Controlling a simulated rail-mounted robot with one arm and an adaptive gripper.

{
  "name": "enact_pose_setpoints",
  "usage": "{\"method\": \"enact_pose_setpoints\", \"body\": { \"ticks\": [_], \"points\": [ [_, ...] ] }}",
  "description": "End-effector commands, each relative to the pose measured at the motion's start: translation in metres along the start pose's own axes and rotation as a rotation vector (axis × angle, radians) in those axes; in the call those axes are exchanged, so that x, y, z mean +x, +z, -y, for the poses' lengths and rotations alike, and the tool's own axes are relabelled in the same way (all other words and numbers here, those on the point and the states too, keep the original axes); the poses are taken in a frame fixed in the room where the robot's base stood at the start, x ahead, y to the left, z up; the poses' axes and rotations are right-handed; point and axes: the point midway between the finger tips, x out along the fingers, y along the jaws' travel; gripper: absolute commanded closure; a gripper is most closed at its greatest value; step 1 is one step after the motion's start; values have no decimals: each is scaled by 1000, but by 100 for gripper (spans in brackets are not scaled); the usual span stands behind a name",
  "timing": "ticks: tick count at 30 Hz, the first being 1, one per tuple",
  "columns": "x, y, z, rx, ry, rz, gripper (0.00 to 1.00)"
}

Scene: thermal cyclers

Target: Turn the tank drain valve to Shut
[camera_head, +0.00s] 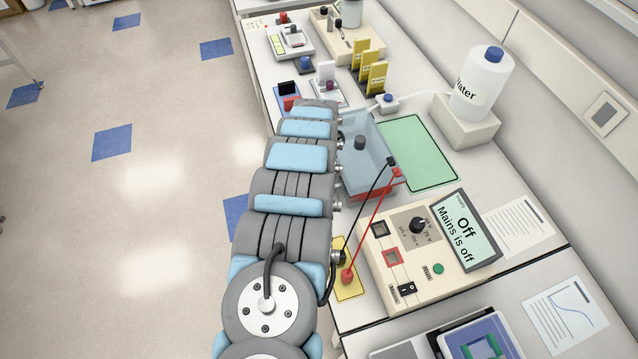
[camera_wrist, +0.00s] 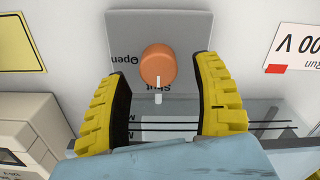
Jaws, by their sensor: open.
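The drain valve has a round orange knob (camera_wrist: 158,64) on a grey plate (camera_wrist: 190,28) in the wrist view. The plate reads "Open" left of the knob and "Shut" below it, both turned in the picture; the knob partly covers "Shut". A short white strip shows just below the knob, by "Shut"; I cannot tell if it is the pointer. My gripper (camera_wrist: 162,72) is open, its yellow fingers on either side of the knob with gaps visible. The tank (camera_head: 358,169) is the blue-grey box in the head view. There, my arm hides the gripper and valve.
A power supply (camera_head: 455,242) reads "Off, Mains is off". Red and black leads run near the tank. A green mat (camera_head: 418,152) and a water bottle (camera_head: 484,83) stand right of it. Yellow combs (camera_head: 372,72) are behind. Open floor (camera_head: 150,200) lies left.

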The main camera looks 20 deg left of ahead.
Motion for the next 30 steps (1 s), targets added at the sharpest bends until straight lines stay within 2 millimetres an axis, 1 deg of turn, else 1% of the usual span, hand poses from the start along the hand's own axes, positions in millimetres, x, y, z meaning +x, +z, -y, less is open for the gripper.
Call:
{"method": "enact_pose_setpoints", "body": {
  "ticks": [11, 22, 25, 30],
  "points": [
    [-39, 0, -1, -1, 0, 0, 34],
    [-82, 0, 0, 0, -2, -1, 34],
    [-91, 0, 0, 0, -1, 0, 34],
    [-97, 0, -1, 0, 1, 0, 34]
  ]
}}
